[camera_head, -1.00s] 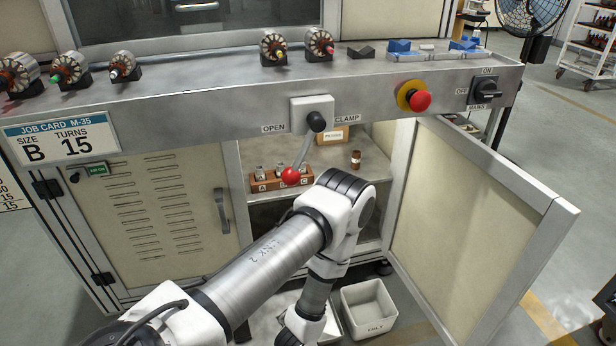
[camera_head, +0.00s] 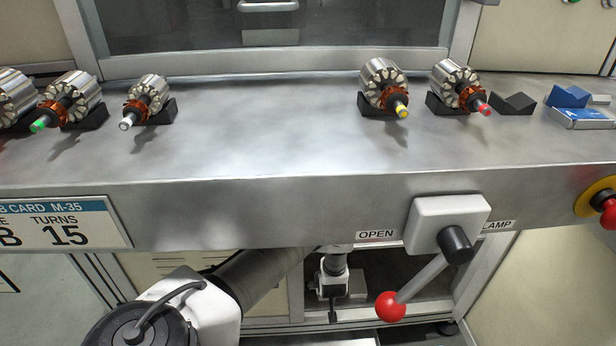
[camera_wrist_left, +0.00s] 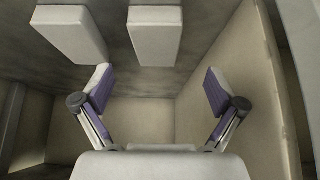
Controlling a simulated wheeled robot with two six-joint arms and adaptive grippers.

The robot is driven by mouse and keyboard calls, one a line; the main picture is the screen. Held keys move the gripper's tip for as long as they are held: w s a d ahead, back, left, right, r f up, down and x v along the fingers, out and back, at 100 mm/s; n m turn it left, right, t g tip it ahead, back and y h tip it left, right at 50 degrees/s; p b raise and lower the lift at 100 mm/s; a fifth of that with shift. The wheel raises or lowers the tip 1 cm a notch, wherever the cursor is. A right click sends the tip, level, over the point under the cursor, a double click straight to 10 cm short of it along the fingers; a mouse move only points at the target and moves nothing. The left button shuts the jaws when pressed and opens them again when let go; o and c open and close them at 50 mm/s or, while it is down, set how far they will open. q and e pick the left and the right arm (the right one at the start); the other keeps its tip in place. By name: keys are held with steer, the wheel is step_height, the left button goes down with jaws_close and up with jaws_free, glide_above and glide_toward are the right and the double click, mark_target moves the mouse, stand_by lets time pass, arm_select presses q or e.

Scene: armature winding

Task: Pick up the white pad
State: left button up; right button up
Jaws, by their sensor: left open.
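Two off-white blocks show at the top of the left wrist view, the left block (camera_wrist_left: 70,32) and the right block (camera_wrist_left: 155,33), side by side with a gap. I cannot tell for sure which, if either, is the white pad. My left gripper (camera_wrist_left: 157,82) is open and empty, its two purple-lined fingers spread apart below the blocks in the picture. The blocks lie beyond the fingertips and do not touch them. In the head view my left arm reaches down under the bench front, and the fingertips cannot be made out. My right gripper is not in view.
Pale walls (camera_wrist_left: 230,90) surround the left gripper closely. Above the arm is the steel bench (camera_head: 260,130) with several armatures on black cradles. A clamp lever with a red knob (camera_head: 391,306) hangs from its front, right of the arm. Blue blocks (camera_head: 570,95) sit at the bench's right end.

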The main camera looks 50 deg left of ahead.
arm_select(q)
steer(key=shift+b+x, duration=0.5)
steer(key=shift+x, duration=0.5)
steer(key=b+x, duration=0.2)
steer(key=x, duration=0.3)
steer(key=shift+w+d, duration=0.1)
steer(key=shift+w, duration=0.05)
steer(key=shift+r, duration=0.2)
steer(key=c, duration=1)
